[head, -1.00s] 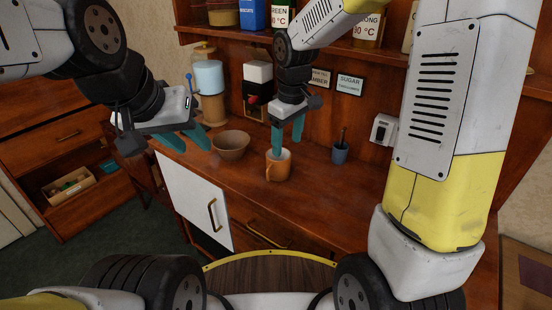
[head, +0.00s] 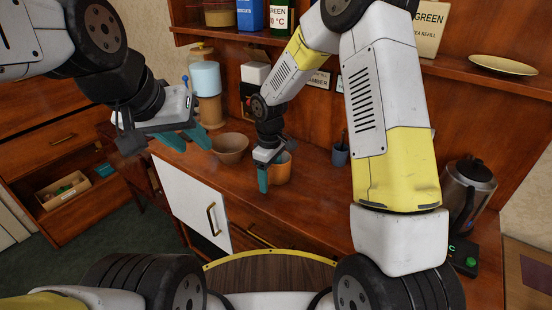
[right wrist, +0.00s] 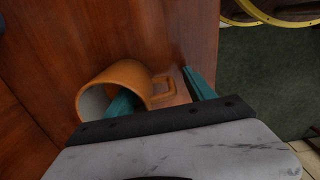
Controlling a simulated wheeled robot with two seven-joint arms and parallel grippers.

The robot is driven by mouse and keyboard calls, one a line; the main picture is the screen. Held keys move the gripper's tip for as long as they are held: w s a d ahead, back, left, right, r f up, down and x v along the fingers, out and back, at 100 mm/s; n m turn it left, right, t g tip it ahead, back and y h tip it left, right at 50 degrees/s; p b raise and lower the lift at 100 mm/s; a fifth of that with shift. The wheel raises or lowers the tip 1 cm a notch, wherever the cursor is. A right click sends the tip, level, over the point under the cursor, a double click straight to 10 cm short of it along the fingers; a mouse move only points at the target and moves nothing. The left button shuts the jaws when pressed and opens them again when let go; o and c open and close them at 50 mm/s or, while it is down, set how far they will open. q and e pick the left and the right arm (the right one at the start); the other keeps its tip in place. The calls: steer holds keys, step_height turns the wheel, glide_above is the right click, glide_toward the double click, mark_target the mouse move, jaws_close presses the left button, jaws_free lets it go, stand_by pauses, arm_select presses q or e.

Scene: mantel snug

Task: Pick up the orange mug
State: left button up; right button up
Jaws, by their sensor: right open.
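The orange mug (head: 284,170) stands on the wooden counter, partly hidden behind my right gripper (head: 264,176) in the head view. In the right wrist view, the mug (right wrist: 125,72) shows its open mouth and its handle (right wrist: 161,84). The handle lies between the two teal fingers of my right gripper (right wrist: 156,80), which is open. One finger overlaps the mug at its rim; I cannot tell whether it is inside. The other finger is beyond the handle. My left gripper (head: 192,146) is open and empty, left of the bowl.
A brown bowl (head: 230,148) stands left of the mug. A blue cup (head: 341,155) is behind to the right, and a kettle (head: 468,190) stands at the counter's right end. A white cabinet door (head: 194,203) hangs open below. A dispenser (head: 207,85) stands at the back.

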steer(key=shift+f, duration=0.15)
jaws_close()
stand_by(0.5)
